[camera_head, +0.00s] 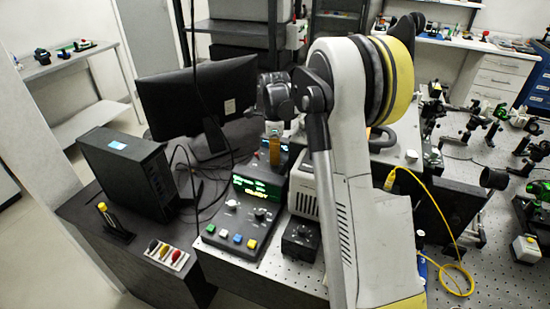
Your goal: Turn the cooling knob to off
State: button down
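A dark control console (243,214) stands on the bench near the middle, with a lit green text display (257,188). A small black box (301,239) with a dark round knob (303,231) stands just right of the console. The labels are too small to read, so I cannot tell which knob is for cooling or how it is set. My arm rises at centre right. I cannot make out my gripper's fingers.
An amber vial-like object (274,151) with a pale top stands behind the console. A vented pale unit (304,186) is beside it. A monitor (198,97), a black computer case (128,168) and a rack of coloured pieces (166,254) are left. A yellow cable (453,240) loops right.

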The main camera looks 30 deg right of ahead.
jog(key=shift+n, duration=0.4)
jog(key=n+p, duration=0.1)
jog(key=n, duration=0.3)
jog(key=shift+r+n+p, duration=0.1)
jog(key=shift+n+p, duration=0.2)
jog(key=shift+n, duration=0.1)
jog(key=n+p, duration=0.1)
jog(key=n, duration=0.4)
dwell(0.5)
jog(key=c, duration=1.3)
grip_release()
notch_tip(320, 180, up, 12)
